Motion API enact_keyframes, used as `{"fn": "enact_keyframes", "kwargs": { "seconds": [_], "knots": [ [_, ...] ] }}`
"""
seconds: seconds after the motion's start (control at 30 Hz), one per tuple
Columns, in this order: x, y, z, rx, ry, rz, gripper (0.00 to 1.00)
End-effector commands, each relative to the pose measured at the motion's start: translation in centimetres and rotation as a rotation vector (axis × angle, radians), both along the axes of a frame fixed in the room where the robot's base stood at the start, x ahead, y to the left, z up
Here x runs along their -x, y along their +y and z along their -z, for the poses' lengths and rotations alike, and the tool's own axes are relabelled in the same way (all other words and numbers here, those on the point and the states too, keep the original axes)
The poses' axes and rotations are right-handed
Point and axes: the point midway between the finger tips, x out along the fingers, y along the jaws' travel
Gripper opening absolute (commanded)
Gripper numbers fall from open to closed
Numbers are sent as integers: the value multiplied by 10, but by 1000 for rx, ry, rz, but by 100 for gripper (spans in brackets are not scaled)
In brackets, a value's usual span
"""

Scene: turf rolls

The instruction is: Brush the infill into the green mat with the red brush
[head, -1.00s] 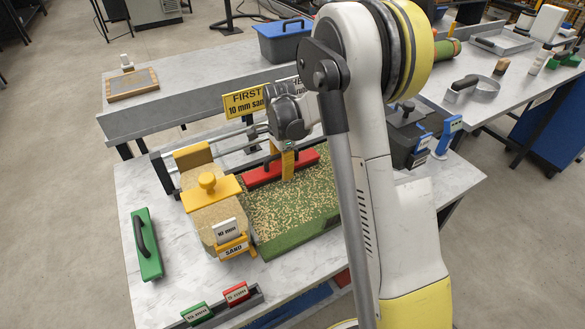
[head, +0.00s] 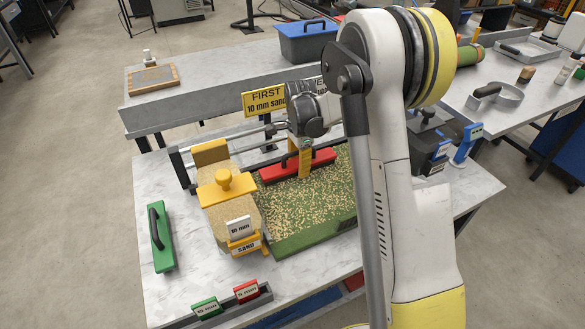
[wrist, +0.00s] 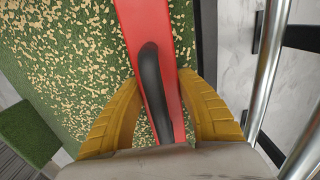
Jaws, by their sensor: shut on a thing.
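The red brush (head: 275,173) lies across the far part of the green mat (head: 310,236). Its red back and black handle (wrist: 153,80) show in the wrist view. My gripper (head: 304,162) has its yellow fingers on both sides of the handle and is shut on the brush. The bristles are hidden under the brush. Tan infill (head: 300,205) is scattered over most of the mat, with greener turf along the near edge. In the wrist view, granules (wrist: 70,60) lie mostly left of the brush.
A green black-handled tool (head: 163,240) lies further left. A tray with green and red tags (head: 228,303) is at the front. A metal rail runs behind the mat.

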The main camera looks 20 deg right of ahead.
Motion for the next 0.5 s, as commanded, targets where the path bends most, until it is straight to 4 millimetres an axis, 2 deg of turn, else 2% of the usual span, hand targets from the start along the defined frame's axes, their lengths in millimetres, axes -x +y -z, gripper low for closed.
{"fn": "enact_keyframes", "kwargs": {
  "seconds": [0.3, 0.5],
  "knots": [
    [0, -1, 0, 0, 0, -1, 3],
    [0, 12, 0, 0, 0, -3, 3]
  ]
}}
